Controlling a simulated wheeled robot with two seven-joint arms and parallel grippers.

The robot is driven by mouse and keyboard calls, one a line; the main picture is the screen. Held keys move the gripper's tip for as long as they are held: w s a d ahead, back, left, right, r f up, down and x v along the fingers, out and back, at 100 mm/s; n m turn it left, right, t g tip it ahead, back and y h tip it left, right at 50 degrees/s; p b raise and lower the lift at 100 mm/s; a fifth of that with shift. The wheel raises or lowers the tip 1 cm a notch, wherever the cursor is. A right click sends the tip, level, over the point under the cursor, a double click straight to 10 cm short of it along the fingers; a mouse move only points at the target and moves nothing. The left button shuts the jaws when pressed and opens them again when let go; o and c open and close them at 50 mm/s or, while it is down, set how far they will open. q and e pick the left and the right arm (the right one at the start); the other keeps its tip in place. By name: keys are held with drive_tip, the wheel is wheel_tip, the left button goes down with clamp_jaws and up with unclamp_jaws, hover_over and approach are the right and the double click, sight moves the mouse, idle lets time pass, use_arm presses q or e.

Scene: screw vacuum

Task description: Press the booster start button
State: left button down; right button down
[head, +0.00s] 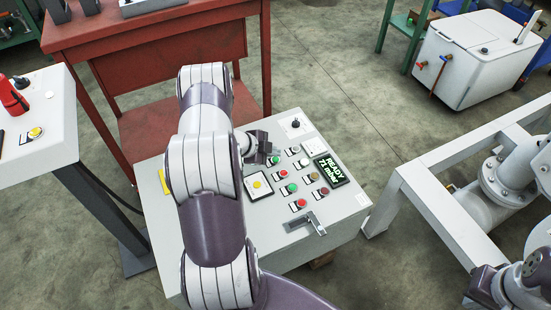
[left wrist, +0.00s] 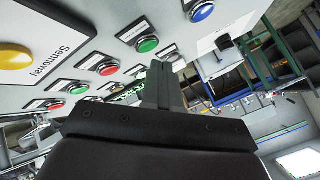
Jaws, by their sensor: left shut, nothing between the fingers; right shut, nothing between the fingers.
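The grey control panel (head: 277,238) carries paired rows of green, red and pale buttons. A green button (head: 274,160) is beside my left gripper (head: 264,150), which is shut and empty over the panel's upper part. The left wrist view shows its closed fingertips (left wrist: 160,68) in front of the panel, below a green button (left wrist: 148,44) and right of a red one (left wrist: 108,68). I cannot tell whether the fingers touch a button. The small labels are too blurred to read, so I cannot tell which button is booster start. My right gripper is not clearly in view.
A display (head: 331,169) reads READY 71 mbar. A yellow button (head: 257,184) and a metal lever (head: 312,222) are on the panel. A red table (head: 150,35) stands behind, a side console (head: 32,150) at left, and a pipe frame (head: 440,205) at right.

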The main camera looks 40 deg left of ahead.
sight(273, 161)
use_arm(q)
drive_tip(key=shift+f, duration=0.1)
idle(0.4)
drive_tip(key=shift+f, duration=0.35)
drive_tip(key=shift+f+b, duration=0.35)
drive_tip(key=shift+f, duration=0.1)
idle(0.5)
drive_tip(key=shift+r, duration=0.15)
drive_tip(key=shift+r+p, duration=0.75)
drive_tip(key=shift+p, duration=0.2)
wheel_tip(273, 161, up, 5)
drive_tip(key=p, duration=0.5)
drive_tip(key=shift+r, duration=0.1)
